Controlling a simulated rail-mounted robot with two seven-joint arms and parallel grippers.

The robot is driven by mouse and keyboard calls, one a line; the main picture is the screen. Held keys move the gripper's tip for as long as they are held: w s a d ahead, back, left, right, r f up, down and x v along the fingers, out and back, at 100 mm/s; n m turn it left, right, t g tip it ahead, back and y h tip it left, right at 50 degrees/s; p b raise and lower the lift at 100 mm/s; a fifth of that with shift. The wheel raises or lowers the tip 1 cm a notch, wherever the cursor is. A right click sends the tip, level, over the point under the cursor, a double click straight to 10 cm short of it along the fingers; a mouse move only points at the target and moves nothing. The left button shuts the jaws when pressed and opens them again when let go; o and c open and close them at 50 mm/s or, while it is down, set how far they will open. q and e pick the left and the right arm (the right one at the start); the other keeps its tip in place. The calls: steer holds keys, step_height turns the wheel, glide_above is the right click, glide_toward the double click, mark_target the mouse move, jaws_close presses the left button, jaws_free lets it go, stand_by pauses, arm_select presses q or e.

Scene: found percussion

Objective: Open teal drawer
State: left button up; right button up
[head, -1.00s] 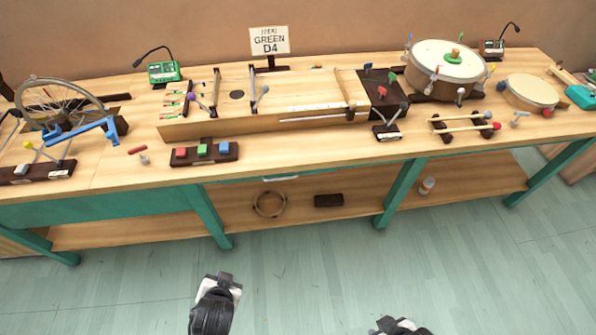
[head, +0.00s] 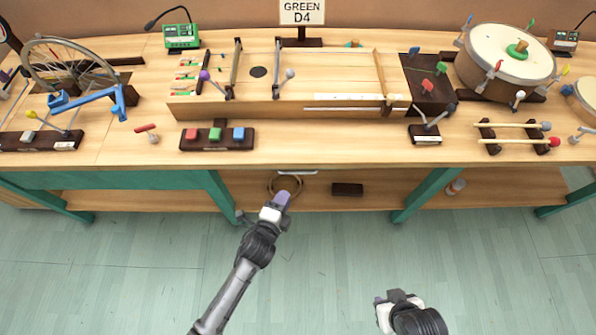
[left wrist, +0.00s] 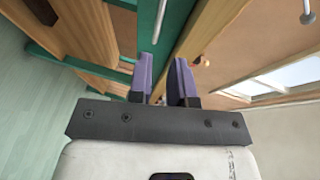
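The teal drawer's silver handle (head: 297,172) shows at the bench's front edge, right of my left gripper's tips in the head view. In the left wrist view the handle (left wrist: 160,20) is a thin bar just beyond the fingers, beside a teal front (left wrist: 178,14). The drawer front is mostly hidden under the tabletop edge in the head view, and I see no opening there. My left gripper (head: 281,198) has purple fingers, parted with an empty gap in the left wrist view (left wrist: 166,82); it is apart from the handle. My right gripper (head: 395,297) is low over the floor; its fingers are unclear.
The bench has teal legs (head: 425,193) and a lower shelf holding a ring (head: 298,187) and a dark block (head: 347,189). A block with red, green and blue buttons (head: 217,145) stands near the tabletop's front edge. The floor in front is clear.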

mark_target(298, 172)
arm_select(q)
steer(key=b+x, duration=0.4)
steer(key=x, duration=0.7)
steer(key=shift+d+f, duration=0.1)
steer(key=shift+w, duration=0.15)
jaws_close()
